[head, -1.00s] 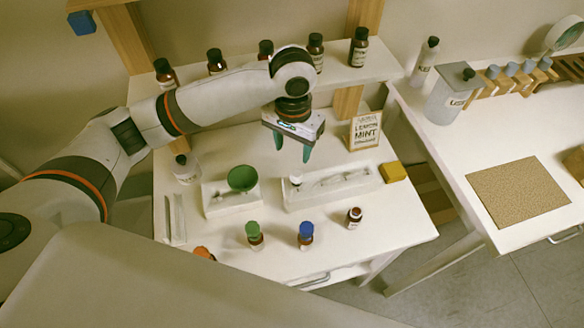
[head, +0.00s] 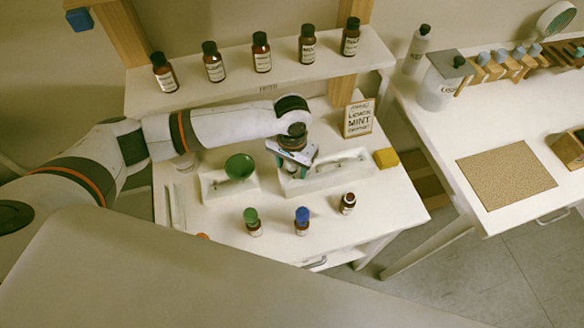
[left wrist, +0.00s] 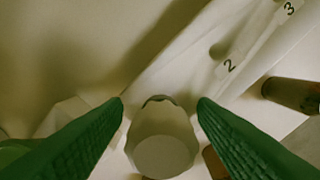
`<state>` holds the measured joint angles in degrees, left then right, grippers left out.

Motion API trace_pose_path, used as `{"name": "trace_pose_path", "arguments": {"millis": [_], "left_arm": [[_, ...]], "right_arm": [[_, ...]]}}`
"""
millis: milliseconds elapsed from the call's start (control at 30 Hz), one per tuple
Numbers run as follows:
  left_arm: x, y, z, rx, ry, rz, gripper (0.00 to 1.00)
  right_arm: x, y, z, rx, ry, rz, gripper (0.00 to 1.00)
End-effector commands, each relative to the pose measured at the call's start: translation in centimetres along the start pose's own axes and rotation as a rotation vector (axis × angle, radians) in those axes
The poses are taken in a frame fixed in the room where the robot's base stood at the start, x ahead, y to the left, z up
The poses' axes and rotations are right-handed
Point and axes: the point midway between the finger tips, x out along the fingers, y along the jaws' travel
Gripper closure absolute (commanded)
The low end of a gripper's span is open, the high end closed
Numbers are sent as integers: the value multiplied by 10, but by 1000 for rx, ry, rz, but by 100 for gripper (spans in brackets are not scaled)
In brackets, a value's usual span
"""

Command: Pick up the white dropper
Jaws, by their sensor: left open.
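The white dropper (left wrist: 163,145) shows in the left wrist view as a pale rounded bulb seen from above. It lies between the two green fingers of my left gripper (left wrist: 160,101), with a gap on each side. In the head view my left gripper (head: 295,164) is low over the left end of the white slotted tray (head: 335,178), fingers pointing down and apart. The gripper hides the dropper there. My right gripper is not in view.
A green bowl (head: 239,167) stands left of the gripper. Green-capped (head: 252,222), blue-capped (head: 302,221) and dark-capped (head: 347,203) bottles stand in front. A lemon mint sign (head: 359,118) and a yellow block (head: 386,158) are to the right. Several bottles line the shelf (head: 185,97).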

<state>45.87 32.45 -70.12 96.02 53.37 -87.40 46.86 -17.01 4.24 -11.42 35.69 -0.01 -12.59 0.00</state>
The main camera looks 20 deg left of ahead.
Motion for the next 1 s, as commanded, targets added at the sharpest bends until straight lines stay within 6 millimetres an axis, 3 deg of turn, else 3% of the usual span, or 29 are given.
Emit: {"name": "trace_pose_path", "arguments": {"millis": [133, 333, 733, 1000], "left_arm": [[0, 0, 0, 1, 0, 0, 47], [0, 0, 0, 1, 0, 0, 79], [-5, 0, 0, 1, -1, 0, 78], [-54, -1, 1, 3, -4, -1, 78]], "right_arm": [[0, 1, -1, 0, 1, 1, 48], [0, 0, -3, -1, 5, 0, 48], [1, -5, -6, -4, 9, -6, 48], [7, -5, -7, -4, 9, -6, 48]]}}
